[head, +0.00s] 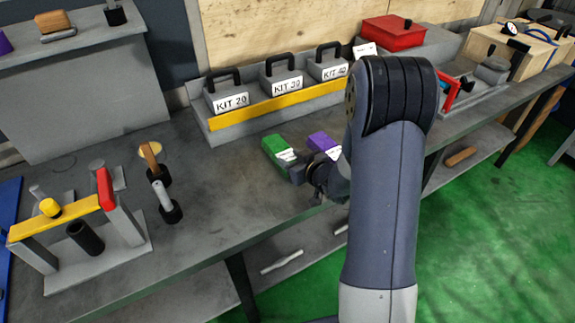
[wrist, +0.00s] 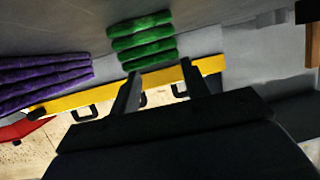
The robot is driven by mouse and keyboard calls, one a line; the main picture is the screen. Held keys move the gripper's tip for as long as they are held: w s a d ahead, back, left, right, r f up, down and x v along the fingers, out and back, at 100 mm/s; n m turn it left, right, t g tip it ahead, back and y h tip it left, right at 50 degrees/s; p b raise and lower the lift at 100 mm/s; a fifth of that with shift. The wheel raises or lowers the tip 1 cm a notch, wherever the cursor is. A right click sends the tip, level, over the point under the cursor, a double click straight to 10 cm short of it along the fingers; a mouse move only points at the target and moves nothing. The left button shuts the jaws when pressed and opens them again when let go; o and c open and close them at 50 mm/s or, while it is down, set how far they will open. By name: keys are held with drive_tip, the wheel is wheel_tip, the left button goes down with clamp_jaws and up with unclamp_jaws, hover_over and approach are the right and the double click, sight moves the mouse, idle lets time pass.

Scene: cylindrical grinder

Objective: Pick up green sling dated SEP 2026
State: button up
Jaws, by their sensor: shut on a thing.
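The green sling (head: 275,146) is a folded bundle with a small white label, over the bench top in front of the kit rack; the label's writing is too small to read. In the wrist view the green sling (wrist: 143,40) shows as stacked folds, its near end between the fingertips. My gripper (head: 296,172) is at the sling's near end and shut on it. In the wrist view my gripper's fingers (wrist: 160,72) flank that end. I cannot tell whether the sling touches the bench.
A purple sling (head: 321,140) lies just right of the green one; it also shows in the wrist view (wrist: 45,82). The kit rack with its yellow front bar (head: 270,105) stands behind. A red-and-yellow fixture (head: 105,190) stands at the left.

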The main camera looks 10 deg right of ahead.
drive_tip(key=shift+s+a+f+g, duration=0.15)
drive_tip(key=shift+s+f, duration=0.15)
drive_tip(key=shift+f, duration=0.2)
drive_tip(key=shift+s+a+f+g, duration=0.15)
drive_tip(key=shift+s+f, duration=0.1)
drive_tip(key=shift+f, duration=0.2)
drive_tip(key=r, duration=0.3)
drive_tip(key=r+p, duration=0.1)
drive_tip(key=r, duration=0.3)
drive_tip(key=r+p, duration=0.1)
drive_tip(key=r, duration=0.2)
drive_tip(key=shift+w+d+r, duration=0.1)
drive_tip(key=shift+w+r, duration=0.05)
drive_tip(key=shift+w, duration=0.15)
clamp_jaws()
drive_tip(key=o, duration=1.5)
unclamp_jaws()
